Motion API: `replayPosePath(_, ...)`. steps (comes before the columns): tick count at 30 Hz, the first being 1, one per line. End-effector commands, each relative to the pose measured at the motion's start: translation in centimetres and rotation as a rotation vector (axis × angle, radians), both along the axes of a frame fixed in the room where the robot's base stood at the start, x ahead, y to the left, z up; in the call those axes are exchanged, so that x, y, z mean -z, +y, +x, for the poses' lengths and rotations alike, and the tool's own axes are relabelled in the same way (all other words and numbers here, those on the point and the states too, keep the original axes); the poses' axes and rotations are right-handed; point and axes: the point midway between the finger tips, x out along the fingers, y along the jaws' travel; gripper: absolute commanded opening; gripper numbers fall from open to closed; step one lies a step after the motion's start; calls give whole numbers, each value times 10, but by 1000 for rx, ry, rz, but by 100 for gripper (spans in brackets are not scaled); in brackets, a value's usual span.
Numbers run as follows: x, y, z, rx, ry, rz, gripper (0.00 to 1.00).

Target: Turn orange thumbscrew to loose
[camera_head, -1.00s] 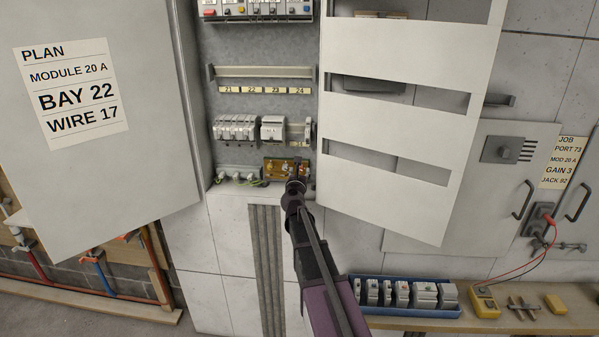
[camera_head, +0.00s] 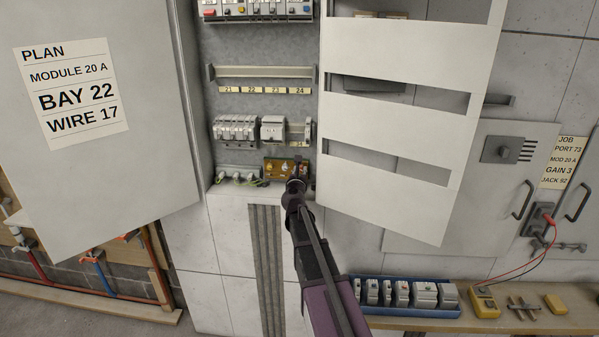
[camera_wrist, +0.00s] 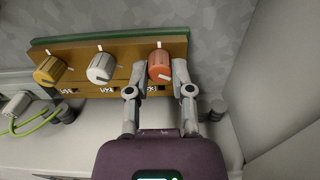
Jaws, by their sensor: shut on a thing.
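The brass-coloured board (camera_wrist: 125,84) with a green back edge carries three round knobs in the wrist view. The right one is a red-orange thumbscrew (camera_wrist: 159,73), with its white pointer straight up. My gripper (camera_wrist: 158,66) has one finger on each side of it and is shut on it. The middle knob (camera_wrist: 100,68) is white, and the left knob (camera_wrist: 49,71) is yellow-orange. Both stand apart from my fingers. In the head view my gripper (camera_head: 297,183) hides the right end of the board (camera_head: 277,165).
A grey cabinet wall stands close on the right of the wrist view. A connector with a green-yellow wire (camera_wrist: 17,105) lies at left. In the head view, open cabinet doors (camera_head: 110,190) (camera_head: 400,125) flank the bay. A blue tray of modules (camera_head: 410,311) sits on the bench.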

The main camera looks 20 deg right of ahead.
Motion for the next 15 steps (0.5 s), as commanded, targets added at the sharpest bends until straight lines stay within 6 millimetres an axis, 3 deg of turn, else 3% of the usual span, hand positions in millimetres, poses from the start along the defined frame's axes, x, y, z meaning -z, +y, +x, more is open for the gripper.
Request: replayPosePath(15, 0, 0, 1, -1, 111, -191, 0)
